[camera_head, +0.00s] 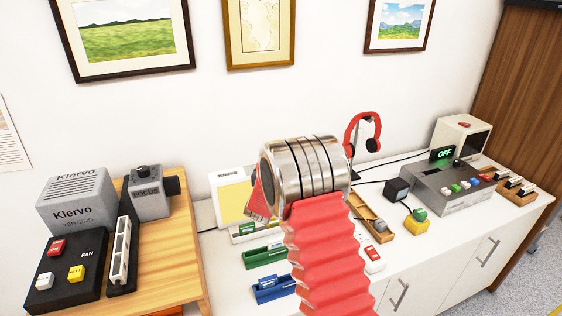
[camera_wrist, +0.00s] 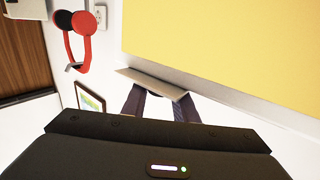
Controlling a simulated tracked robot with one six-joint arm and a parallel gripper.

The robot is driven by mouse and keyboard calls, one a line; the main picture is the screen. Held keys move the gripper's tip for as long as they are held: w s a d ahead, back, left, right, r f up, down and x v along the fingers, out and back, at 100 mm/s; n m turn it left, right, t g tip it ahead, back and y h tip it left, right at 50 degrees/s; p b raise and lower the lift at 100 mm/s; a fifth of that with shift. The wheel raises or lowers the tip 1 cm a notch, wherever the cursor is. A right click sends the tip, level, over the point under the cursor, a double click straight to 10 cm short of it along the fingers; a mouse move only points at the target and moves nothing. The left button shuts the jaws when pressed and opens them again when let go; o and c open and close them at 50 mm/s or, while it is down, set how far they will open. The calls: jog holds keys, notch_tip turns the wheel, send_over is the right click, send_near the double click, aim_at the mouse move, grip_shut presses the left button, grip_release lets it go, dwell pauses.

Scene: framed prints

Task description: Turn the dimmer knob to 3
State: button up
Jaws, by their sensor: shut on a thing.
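A white box with a yellow panel (camera_head: 236,194) stands against the wall, partly behind my arm in the head view. The yellow panel fills the upper right of the wrist view (camera_wrist: 230,55). A pale ledge (camera_wrist: 150,82) runs along its edge. My gripper (camera_wrist: 160,99) reaches up to this ledge, its two dark fingers apart around something. Their tips and the held thing are hidden behind the ledge. The place fits the dimmer knob, but I cannot see the knob or its setting.
Green (camera_head: 264,256) and blue (camera_head: 274,289) holders lie on the white cabinet. A grey OFF console (camera_head: 455,188) is at right.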

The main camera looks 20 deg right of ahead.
jog(key=shift+h, duration=0.3)
jog(key=o, duration=1.1)
jog(key=shift+c, duration=0.2)
jog(key=v, duration=1.3)
jog(key=shift+s+a+r, duration=0.15)
jog(key=shift+s+a, duration=0.05)
jog(key=shift+a, duration=0.15)
